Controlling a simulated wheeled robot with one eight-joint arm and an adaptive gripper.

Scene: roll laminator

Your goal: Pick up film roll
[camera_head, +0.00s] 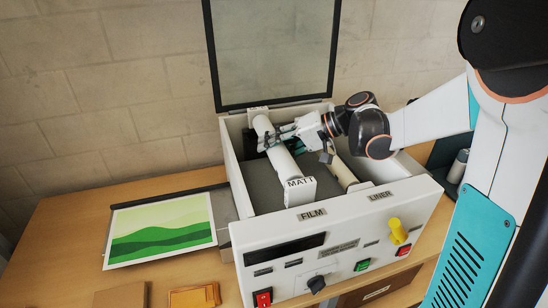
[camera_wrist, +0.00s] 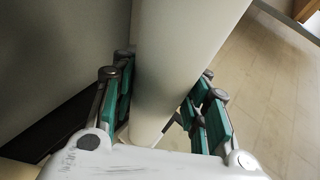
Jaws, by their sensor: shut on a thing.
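The white film roll (camera_head: 284,163) lies lengthwise in the open laminator (camera_head: 262,250), with a tag reading MATT at its near end, above the FILM label. My gripper (camera_head: 277,139) reaches in from the right and is shut on the roll towards its far end. In the wrist view the pale roll (camera_wrist: 180,55) passes between the green-padded fingers of my gripper (camera_wrist: 165,100), one on each side. I cannot tell whether the roll is clear of its supports.
A second, cream roll (camera_head: 341,173) sits to the right, above the LINER label. The laminator's lid (camera_head: 275,50) stands open behind. A green landscape print (camera_head: 160,230) lies at the left on the wooden table (camera_head: 60,230). A yellow knob (camera_head: 398,230) sticks out of the front panel.

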